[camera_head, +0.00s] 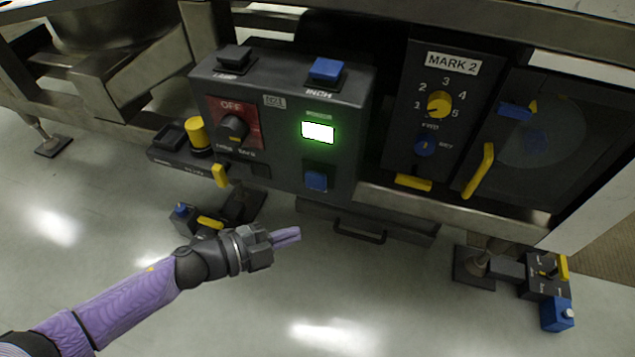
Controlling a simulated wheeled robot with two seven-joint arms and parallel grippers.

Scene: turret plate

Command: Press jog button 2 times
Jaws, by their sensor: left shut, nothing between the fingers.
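A dark control box (273,100) hangs on the metal frame. No label that I can read says jog. A blue button (326,69) marked INCH and a black button (235,57) with a blurred label sit on its top. Another blue button (316,180) is on its front face, below a lit green-white display (318,132). My left gripper (287,237) is shut and empty, its purple fingers pointing right, below the box and apart from it in the picture. My right gripper is out of view.
A red OFF panel with a black knob (235,128) and a yellow button (197,133) are at the box's left. A MARK 2 panel with a yellow dial (438,103) and a yellow handle (479,171) are at right. A drawer-like handle (360,231) is below.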

